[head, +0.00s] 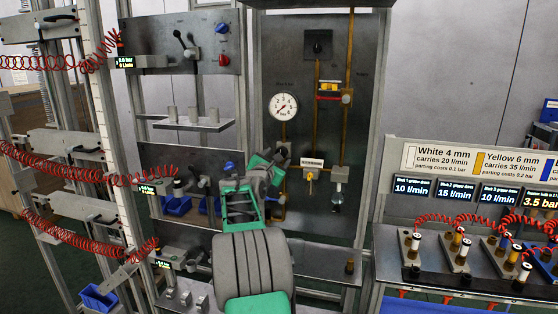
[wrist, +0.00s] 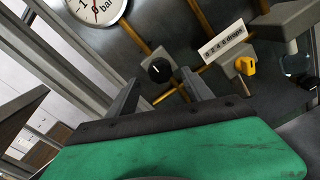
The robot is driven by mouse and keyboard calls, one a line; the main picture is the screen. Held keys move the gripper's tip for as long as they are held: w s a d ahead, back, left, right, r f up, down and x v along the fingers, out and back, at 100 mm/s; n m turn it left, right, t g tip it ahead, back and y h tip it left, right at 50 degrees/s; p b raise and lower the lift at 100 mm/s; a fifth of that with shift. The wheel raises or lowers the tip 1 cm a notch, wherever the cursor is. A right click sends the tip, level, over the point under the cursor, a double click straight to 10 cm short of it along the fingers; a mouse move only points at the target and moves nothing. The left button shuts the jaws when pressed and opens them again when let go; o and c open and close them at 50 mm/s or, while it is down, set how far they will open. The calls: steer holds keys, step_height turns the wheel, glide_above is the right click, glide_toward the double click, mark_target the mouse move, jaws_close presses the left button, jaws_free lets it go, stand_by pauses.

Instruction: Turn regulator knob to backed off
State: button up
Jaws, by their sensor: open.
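The regulator knob (wrist: 158,70) is round and black with a pale mark. It sits on the panel in the wrist view, just beyond my gripper. My gripper (wrist: 160,92) is open; its two grey fingers point at the panel on either side of the knob, with nothing held. I cannot tell whether a finger touches the knob. In the head view my gripper (head: 282,158) is at the panel, below the gauge, and my arm hides the knob. The round gauge (head: 283,107) also shows, partly cut off, in the wrist view (wrist: 96,8).
A white label (wrist: 223,41) and a yellow valve handle (wrist: 245,66) lie right of the knob. Yellow pipes (head: 317,115) run up the panel. Red coiled hoses (head: 60,160) hang at left. A sloped bench (head: 470,255) with fittings stands at right.

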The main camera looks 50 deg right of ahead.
steer(key=shift+b+v, duration=0.55)
steer(key=shift+v, duration=1.65)
